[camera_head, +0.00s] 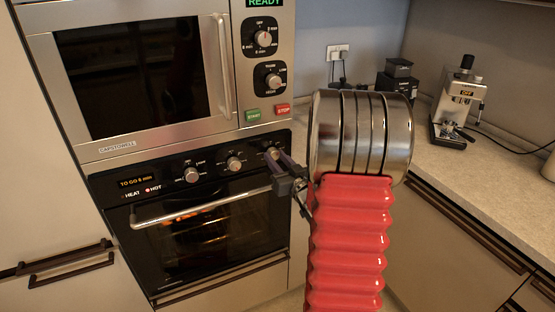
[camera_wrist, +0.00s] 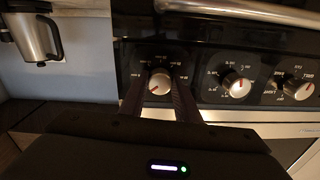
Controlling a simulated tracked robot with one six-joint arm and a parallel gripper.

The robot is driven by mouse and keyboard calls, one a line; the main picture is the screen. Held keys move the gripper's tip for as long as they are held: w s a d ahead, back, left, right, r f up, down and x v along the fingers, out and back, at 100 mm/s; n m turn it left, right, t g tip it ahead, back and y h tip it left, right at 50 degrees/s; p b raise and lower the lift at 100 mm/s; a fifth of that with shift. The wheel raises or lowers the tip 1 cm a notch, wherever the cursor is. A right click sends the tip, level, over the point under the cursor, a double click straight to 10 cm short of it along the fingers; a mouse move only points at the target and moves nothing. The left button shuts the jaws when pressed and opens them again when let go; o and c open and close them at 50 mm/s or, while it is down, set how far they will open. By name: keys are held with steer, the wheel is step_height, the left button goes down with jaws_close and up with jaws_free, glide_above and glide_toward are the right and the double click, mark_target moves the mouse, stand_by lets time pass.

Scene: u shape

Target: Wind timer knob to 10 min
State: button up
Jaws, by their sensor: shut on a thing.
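The oven's control panel carries three round silver knobs. My gripper (camera_head: 288,178) is at the rightmost oven knob (camera_head: 272,153) in the head view, partly covering it. In the wrist view this is the left knob (camera_wrist: 159,82), between the two dark fingers of my gripper (camera_wrist: 160,98), which is shut on it. Its red mark points to the lower left there, and the small labels around it end in what looks like "min". The oven display (camera_head: 136,182) reads "TO GO 6 min", with HEAT and HOT lamps below it.
The other oven knobs (camera_head: 234,163) (camera_head: 192,174) sit to the left. The oven door handle (camera_head: 205,207) runs just below my gripper. A microwave (camera_head: 140,70) above shows READY. A coffee machine (camera_head: 457,105) stands on the right counter. A steel jug (camera_wrist: 33,38) shows in the wrist view.

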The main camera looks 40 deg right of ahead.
steer(key=m, duration=0.4)
steer(key=shift+a+f+m, duration=0.1)
steer(key=shift+m, duration=0.3)
steer(key=shift+m+h, duration=0.3)
steer(key=shift+m, duration=1.8)
steer(key=o, duration=1)
steer(key=shift+o, duration=0.2)
